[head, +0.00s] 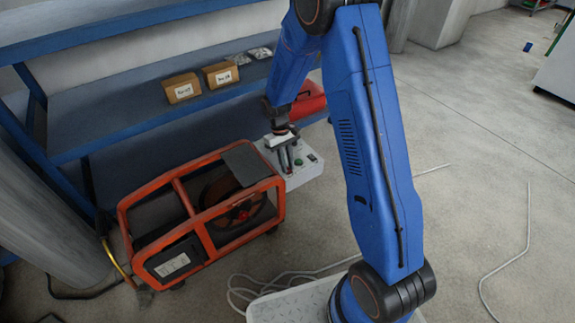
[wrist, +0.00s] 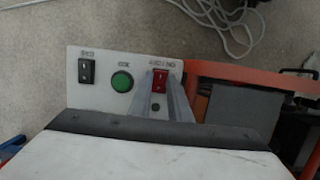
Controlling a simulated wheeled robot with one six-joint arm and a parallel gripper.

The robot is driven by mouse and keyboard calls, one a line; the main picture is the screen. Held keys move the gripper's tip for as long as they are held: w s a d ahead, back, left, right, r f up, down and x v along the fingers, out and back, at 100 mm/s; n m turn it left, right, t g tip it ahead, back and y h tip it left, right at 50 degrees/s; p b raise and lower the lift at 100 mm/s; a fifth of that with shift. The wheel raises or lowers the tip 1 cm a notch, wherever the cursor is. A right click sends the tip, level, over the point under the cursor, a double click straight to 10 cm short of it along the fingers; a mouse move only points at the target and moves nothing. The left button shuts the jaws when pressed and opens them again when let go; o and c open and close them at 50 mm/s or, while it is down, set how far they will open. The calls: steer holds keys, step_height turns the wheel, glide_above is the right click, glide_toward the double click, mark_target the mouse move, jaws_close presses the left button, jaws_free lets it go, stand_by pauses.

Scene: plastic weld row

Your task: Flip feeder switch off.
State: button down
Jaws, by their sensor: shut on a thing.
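A pale control panel (wrist: 105,105) carries a black rocker switch (wrist: 86,71), a round green button (wrist: 122,81) and a red rocker switch (wrist: 160,80), seen in the wrist view. The labels are too blurred to read, so I cannot tell by name which is the feeder switch. My gripper (wrist: 164,92) has its two grey fingers at the sides of the red switch and is shut on it. The fingers hide part of its sides. In the head view, my gripper (head: 289,157) reaches down to the grey control box (head: 302,174), and the green button (head: 313,157) shows beside it.
An orange-framed reel unit (head: 185,205) stands left of the control box. Blue shelving (head: 105,140) with small cartons (head: 182,89) is behind. A red object (head: 311,97) lies behind my arm. Cables (head: 265,282) lie on the floor; the floor at right is mostly clear.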

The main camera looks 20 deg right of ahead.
steer(key=c, duration=1.6)
jaws_free()
steer(key=shift+c, duration=0.2)
steer(key=v, duration=1.7)
steer(key=shift+r, duration=0.2)
